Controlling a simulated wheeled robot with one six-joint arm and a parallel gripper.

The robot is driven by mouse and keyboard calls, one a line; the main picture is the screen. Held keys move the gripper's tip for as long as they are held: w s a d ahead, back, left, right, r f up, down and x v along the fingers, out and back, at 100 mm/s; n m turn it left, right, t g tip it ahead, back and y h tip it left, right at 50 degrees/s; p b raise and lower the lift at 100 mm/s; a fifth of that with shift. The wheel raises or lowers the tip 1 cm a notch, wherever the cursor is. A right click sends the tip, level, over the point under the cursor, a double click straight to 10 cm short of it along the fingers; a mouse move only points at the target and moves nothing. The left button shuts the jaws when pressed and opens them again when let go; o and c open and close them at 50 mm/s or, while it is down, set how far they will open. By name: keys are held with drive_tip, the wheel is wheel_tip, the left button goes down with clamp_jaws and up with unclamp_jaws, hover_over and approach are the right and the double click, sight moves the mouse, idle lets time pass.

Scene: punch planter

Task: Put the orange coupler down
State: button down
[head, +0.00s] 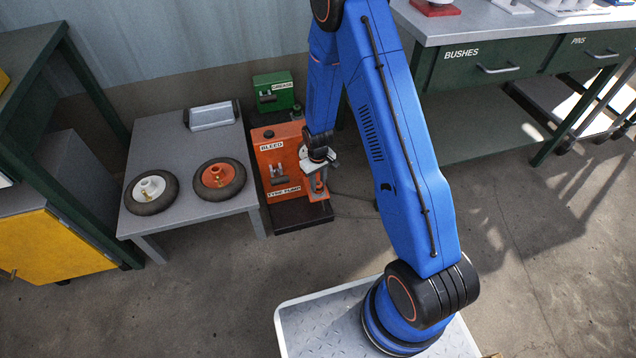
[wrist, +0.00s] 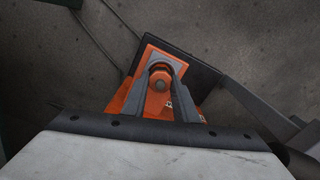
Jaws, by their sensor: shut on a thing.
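My gripper (head: 317,178) is low beside the orange pump, shut on the orange coupler (head: 318,188). In the wrist view my gripper (wrist: 160,76) has its two grey fingers on either side of the orange coupler (wrist: 157,103), which has a round grey end between them. The coupler is over the black base (head: 302,217) at the pump's right side. The fingers and wrist hide part of it, and I cannot tell whether it touches the base.
The orange tyre pump (head: 272,152) stands just left of my gripper, with a green grease box (head: 272,92) behind. A low grey table (head: 190,140) holds two wheels (head: 151,191) (head: 219,179) and a grey tray (head: 211,116). A workbench (head: 490,75) stands right; the floor in front is clear.

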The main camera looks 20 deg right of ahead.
drive_tip(key=c, duration=1.4)
unclamp_jaws()
drive_tip(key=shift+f, duration=0.1)
wheel_tip(320, 180, up, 12)
drive_tip(key=r, duration=0.1)
wheel_tip(320, 180, up, 13)
drive_tip(key=t, duration=0.1)
hover_over(318, 183)
drive_tip(key=s+d, duration=0.2)
drive_tip(key=s, duration=0.1)
drive_tip(key=s+d+r+m+t, duration=0.1)
drive_tip(key=s+d+r+m, duration=0.1)
drive_tip(key=s+r, duration=0.8)
drive_tip(key=s+d+r+t, duration=0.1)
drive_tip(key=s+r, duration=0.6)
drive_tip(key=s, duration=0.3)
drive_tip(key=s+d+r+m+t, duration=0.1)
drive_tip(key=s+d+r, duration=0.1)
drive_tip(key=s+r, duration=0.4)
drive_tip(key=s, duration=0.4)
drive_tip(key=shift+s+r+m+t, duration=0.3)
drive_tip(key=shift+s+r+t, duration=0.1)
